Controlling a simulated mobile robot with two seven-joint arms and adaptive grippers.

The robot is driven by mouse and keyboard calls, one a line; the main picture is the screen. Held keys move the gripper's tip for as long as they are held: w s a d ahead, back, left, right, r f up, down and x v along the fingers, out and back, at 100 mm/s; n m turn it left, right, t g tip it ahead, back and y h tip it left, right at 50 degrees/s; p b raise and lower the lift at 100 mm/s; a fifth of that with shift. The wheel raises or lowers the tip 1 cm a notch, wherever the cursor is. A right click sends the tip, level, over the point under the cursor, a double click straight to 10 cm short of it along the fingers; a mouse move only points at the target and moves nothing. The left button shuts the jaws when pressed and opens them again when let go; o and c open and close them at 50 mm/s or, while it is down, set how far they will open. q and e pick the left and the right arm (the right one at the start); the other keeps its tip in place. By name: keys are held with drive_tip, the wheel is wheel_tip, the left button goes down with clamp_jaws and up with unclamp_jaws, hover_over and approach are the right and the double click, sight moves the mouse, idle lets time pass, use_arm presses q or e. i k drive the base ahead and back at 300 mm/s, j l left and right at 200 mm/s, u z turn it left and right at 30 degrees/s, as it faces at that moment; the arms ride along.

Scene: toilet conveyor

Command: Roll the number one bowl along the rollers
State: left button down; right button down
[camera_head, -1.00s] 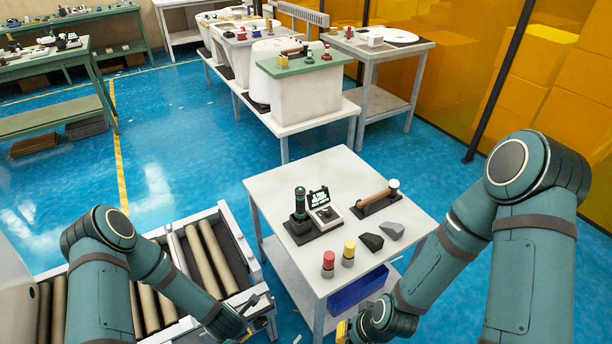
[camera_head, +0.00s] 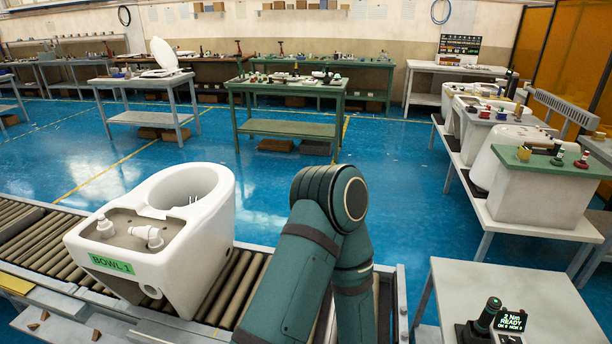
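The white toilet bowl (camera_head: 190,240) with a green "BOWL 1" label (camera_head: 111,264) sits upright on the roller conveyor (camera_head: 239,291), left of the middle of the head view. White fittings (camera_head: 147,236) are on its brown back deck. One teal arm of mine rises from the bottom of the picture just right of the bowl, and there is a gap between its elbow and the bowl. Neither gripper shows now. The arm hides part of the conveyor's right end.
Bare rollers (camera_head: 30,232) run to the left of the bowl. A white table (camera_head: 545,300) with a tool and a small "READY" display (camera_head: 511,321) stands at the lower right. More white bowls sit on a bench (camera_head: 540,226) behind it.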

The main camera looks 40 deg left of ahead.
sight(172, 236)
drive_tip(key=u, duration=2.45)
